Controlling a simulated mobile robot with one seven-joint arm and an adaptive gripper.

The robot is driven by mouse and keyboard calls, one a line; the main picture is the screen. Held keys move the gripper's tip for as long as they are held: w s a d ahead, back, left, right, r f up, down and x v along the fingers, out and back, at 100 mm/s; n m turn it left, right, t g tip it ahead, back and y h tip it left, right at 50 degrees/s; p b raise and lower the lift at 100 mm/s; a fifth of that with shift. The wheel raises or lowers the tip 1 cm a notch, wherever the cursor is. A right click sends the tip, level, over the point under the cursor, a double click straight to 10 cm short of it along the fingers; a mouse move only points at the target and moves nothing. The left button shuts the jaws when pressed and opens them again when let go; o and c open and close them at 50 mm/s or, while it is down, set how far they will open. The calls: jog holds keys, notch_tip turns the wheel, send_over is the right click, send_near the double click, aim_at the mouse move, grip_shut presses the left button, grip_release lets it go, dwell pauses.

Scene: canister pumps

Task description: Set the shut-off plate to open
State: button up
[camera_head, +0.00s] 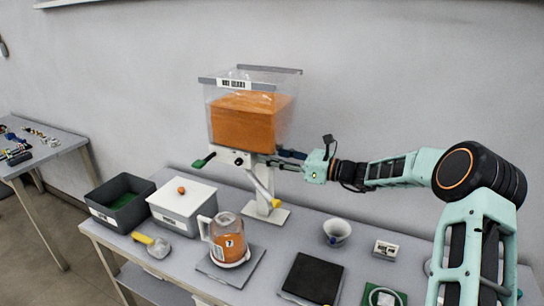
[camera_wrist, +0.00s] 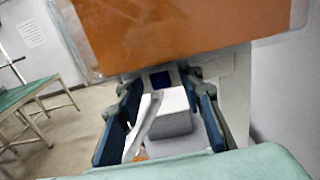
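A clear canister with orange contents (camera_head: 243,120) sits on a white pump stand. A green-ended tab (camera_head: 203,160), which looks like the shut-off plate's handle, sticks out left below the canister. My gripper (camera_head: 285,154) is at the right side of the pump, below the canister. In the wrist view its two blue fingers (camera_wrist: 160,105) are apart, with white pump parts visible between and beyond them. I cannot tell whether they touch anything. The plate itself is mostly hidden.
On the table, a cup with orange contents (camera_head: 230,240) stands on a grey pad below the pump. A white lidded box (camera_head: 180,208), a dark bin (camera_head: 122,200), a yellow-handled scoop (camera_head: 152,244), a small white cup (camera_head: 337,232) and a black plate (camera_head: 313,278) surround it.

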grip_shut()
jog(key=v, duration=0.3)
jog(key=shift+d, duration=0.2)
jog(key=shift+o, duration=0.5)
grip_release()
jog(key=shift+s, duration=0.1)
jog(key=v, duration=1.2)
